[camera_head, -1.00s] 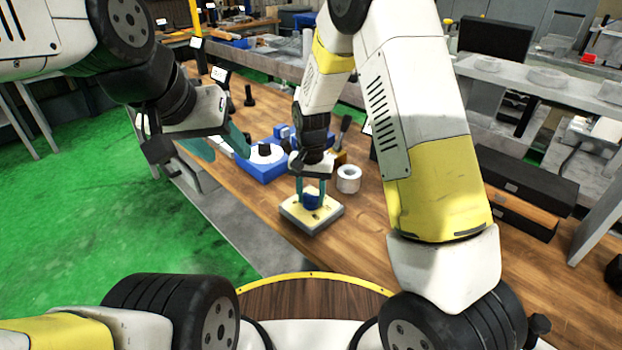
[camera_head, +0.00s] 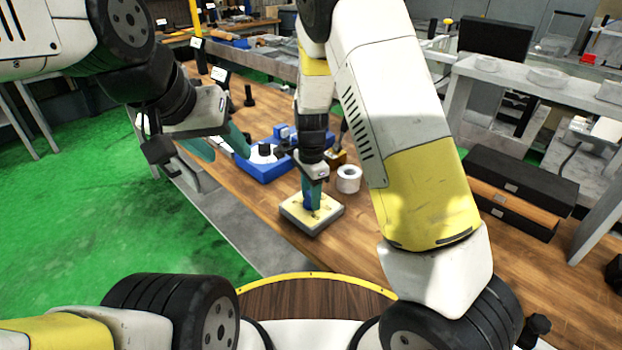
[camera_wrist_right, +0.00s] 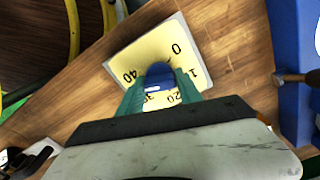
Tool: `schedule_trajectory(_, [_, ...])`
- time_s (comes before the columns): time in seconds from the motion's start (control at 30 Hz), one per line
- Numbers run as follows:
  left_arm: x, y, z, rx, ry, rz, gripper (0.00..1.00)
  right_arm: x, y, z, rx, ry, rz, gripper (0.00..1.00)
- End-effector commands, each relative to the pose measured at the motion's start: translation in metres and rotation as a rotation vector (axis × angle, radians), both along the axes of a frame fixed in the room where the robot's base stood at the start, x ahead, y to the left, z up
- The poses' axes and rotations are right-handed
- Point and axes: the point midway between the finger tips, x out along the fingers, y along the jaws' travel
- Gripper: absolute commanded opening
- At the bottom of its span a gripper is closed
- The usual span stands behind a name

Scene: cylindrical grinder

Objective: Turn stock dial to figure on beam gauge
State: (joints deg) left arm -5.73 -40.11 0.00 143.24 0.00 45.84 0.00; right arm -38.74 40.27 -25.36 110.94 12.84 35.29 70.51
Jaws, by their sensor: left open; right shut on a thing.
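The stock dial is a cream plate (camera_head: 325,217) on the wooden bench, with a blue knob (camera_head: 309,201) at its middle. In the right wrist view the plate (camera_wrist_right: 122,67) shows figures 0, 20 and 40, others partly covered. My right gripper (camera_head: 313,196) points down, shut on the blue knob (camera_wrist_right: 158,70), with one teal finger on each side. Where the knob points is unclear. My left gripper (camera_head: 222,147) is open and empty, above the bench's left edge. I cannot make out a beam gauge or its figure.
A blue block (camera_head: 262,172) with a white round face and black top stands behind the dial. A white ring (camera_head: 348,179) stands right of it. Dark cases (camera_head: 515,190) lie at the right. Bare wood lies in front of the dial.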

Motion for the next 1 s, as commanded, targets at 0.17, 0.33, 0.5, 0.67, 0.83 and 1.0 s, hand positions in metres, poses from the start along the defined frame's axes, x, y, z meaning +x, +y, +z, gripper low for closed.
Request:
schedule_trajectory(0.17, [0.0,0.0,0.0,0.0,0.0,0.0,0.49,0.0018,0.0006,0.0012,0.001,-0.005,-0.108,0.01])
schedule_trajectory(0.33, [0.0,0.0,0.0,0.0,0.0,0.0,0.49,0.0018,0.0007,0.0011,0.001,-0.005,-0.179,0.01])
schedule_trajectory(0.5, [0.0,0.0,0.0,0.0,0.0,0.0,0.49,0.0019,0.0003,0.001,0.001,-0.005,-0.217,0.01])
schedule_trajectory(0.67, [0.0,0.0,0.0,0.0,0.0,0.0,0.49,0.0018,0.0004,0.0009,0.002,-0.004,-0.229,0.01])
schedule_trajectory(0.83, [0.0,0.0,0.0,0.0,0.0,0.0,0.49,0.0018,0.0005,0.0009,0.002,-0.004,-0.23,0.01])
schedule_trajectory(1.0, [0.0,0.0,0.0,0.0,0.0,0.0,0.49,0.0016,0.0005,0.0009,0.002,-0.004,-0.23,0.46])
